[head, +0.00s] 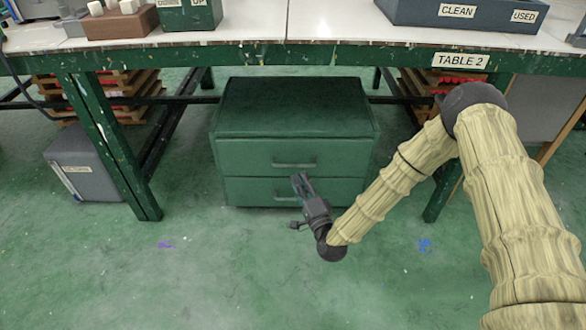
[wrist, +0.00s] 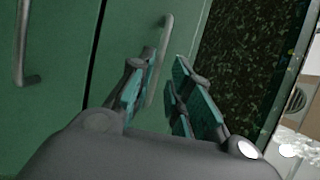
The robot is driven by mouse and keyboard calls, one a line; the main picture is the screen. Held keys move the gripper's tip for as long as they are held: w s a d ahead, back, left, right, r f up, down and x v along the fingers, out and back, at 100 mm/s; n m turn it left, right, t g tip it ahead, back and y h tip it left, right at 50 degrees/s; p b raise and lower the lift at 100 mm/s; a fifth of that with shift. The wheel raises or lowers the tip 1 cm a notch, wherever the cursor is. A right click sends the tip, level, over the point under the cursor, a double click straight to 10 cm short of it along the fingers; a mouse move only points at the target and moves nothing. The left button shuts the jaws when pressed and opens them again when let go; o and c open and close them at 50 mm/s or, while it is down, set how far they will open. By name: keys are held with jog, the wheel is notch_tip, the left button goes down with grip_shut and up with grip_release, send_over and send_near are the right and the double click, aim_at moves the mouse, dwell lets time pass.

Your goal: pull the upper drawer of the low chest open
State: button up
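The low chest (head: 300,105) is green, with two drawers that both look shut, and stands under the table. The upper drawer (head: 245,160) has a grey bar handle (head: 294,165). My gripper (head: 300,180) is in front of the chest, its fingertips just below and near that handle in the head view. In the wrist view my gripper (wrist: 158,68) is open. The upper handle (wrist: 166,47) shows in the gap between its two fingers, with no visible grip on it. The lower drawer's handle (wrist: 21,50) is at the left of the wrist view.
The table's green front edge (head: 330,58) runs above the chest. Green table legs (head: 112,150) stand on both sides. A grey box (head: 85,165) is at the left, and stacked pallets (head: 130,85) are behind. The floor (head: 200,275) in front of the chest is clear.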

aim_at(292, 165)
jog(key=b+x, duration=0.2)
jog(key=x, duration=0.5)
jog(key=shift+w+a+b, duration=0.1)
jog(key=shift+w+b, duration=0.2)
jog(key=shift+b, duration=0.05)
grip_shut()
